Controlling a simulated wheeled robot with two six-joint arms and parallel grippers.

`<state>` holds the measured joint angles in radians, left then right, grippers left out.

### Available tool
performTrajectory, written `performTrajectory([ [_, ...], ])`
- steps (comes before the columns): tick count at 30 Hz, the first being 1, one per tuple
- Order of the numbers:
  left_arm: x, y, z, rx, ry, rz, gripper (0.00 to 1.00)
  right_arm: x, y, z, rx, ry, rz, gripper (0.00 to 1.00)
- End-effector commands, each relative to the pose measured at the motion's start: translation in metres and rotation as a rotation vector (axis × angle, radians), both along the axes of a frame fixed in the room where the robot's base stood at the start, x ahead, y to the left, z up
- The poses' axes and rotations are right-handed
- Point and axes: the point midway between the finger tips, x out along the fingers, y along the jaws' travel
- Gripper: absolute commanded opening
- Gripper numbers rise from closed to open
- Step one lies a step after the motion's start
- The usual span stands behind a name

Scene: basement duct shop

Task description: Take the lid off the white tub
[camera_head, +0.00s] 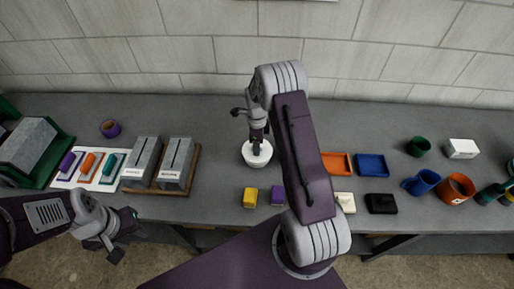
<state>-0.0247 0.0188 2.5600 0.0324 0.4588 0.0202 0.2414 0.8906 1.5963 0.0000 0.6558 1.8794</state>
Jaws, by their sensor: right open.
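The white tub (248,160) stands upright on the grey bench, near the middle of the view. Its top is pale and partly covered by my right gripper (256,146), which points down right over it. The gripper's fingertips overlap the tub's top in the picture; I cannot tell whether they touch the lid. The lid's edge and any knob are hard to make out. My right gripper is open. My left gripper (123,236) is open and empty, in front of the bench's front edge at the lower left, far from the tub.
Yellow (250,197) and purple (278,195) blocks lie in front of the tub. Grey slotted boxes (177,162) stand to its left. Orange (337,164) and blue (372,165) trays lie to the right, beyond my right arm. Bench around the tub's left is clear.

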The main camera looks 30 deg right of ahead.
Motion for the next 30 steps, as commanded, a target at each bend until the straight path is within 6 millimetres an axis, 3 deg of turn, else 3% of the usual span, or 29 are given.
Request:
performTrajectory([
  [6, 0.0, 0.0, 0.0, 0.0, 0.0, 0.0, 0.36, 0.0, 0.0, -0.002, -0.001, -0.002, 0.0, 0.42],
  [11, 0.0, 0.0, 0.0, 0.0, 0.0, 0.0, 0.36, 0.0, 0.0, -0.002, 0.0, -0.002, 0.0, 0.0],
  [23, 0.0, 0.0, -0.002, 0.0, 0.0, 0.0, 0.36, 0.001, 0.0, 0.002, -0.001, -0.003, 0.0, 0.0],
  [30, 0.0, 0.0, -0.016, 0.0, 0.0, 0.0, 0.36, 0.002, 0.0, 0.039, -0.002, -0.007, 0.0, 0.0],
])
